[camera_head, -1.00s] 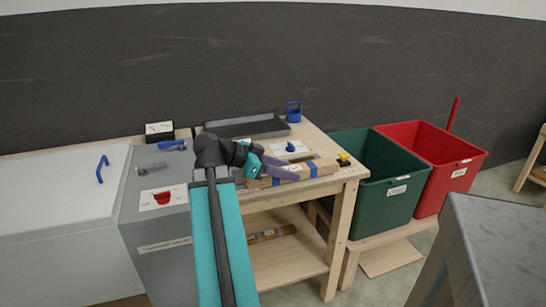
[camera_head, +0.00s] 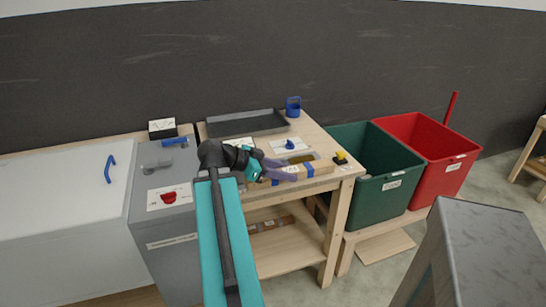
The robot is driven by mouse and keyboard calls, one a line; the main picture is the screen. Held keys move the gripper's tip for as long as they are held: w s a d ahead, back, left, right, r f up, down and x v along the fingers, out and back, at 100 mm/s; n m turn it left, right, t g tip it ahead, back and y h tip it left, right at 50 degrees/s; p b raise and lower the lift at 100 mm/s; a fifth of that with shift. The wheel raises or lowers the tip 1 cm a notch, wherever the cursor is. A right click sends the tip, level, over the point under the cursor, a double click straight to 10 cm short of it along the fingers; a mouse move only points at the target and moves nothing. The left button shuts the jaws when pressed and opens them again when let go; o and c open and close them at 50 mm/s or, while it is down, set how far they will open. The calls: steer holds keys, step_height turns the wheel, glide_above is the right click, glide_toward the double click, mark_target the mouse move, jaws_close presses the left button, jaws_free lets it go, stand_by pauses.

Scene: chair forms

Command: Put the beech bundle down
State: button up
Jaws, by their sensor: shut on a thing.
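The beech bundle (camera_head: 322,167) is a pale wooden length with blue bands, at the front edge of the wooden workbench (camera_head: 318,136). My gripper (camera_head: 284,171), teal with purple-grey fingers, is shut on it and hides part of its left half. The bundle lies roughly along the bench's front edge. I cannot tell whether it touches the bench top or is held just above it.
A dark tray (camera_head: 246,123), a blue caddy (camera_head: 293,107) and a yellow-and-black item (camera_head: 340,157) are on the bench. A green bin (camera_head: 378,185) and a red bin (camera_head: 440,160) stand right. A grey surface (camera_head: 495,245) is nearer, at lower right.

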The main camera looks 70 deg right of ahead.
steer(key=p, duration=0.2)
steer(key=shift+r+p, duration=0.15)
steer(key=shift+p, duration=0.25)
steer(key=shift+w+d+f+p, duration=0.25)
steer(key=shift+w+d+p, duration=0.5)
steer(key=shift+w+d, duration=0.8)
steer(key=shift+w+d+f+p, duration=0.3)
steer(key=shift+w+d+p, duration=0.55)
steer(key=shift+d, duration=1.2)
steer(key=shift+w+d+f+p, duration=0.25)
steer(key=shift+w+d+p, duration=0.35)
steer(key=shift+w+d, duration=1.05)
steer(key=shift+s+d, duration=0.2)
steer(key=shift+f+p, duration=0.7)
steer(key=shift+f, duration=1.05)
steer(key=shift+f, duration=0.1)
steer(key=o, duration=1.3)
steer(key=shift+a, duration=0.1)
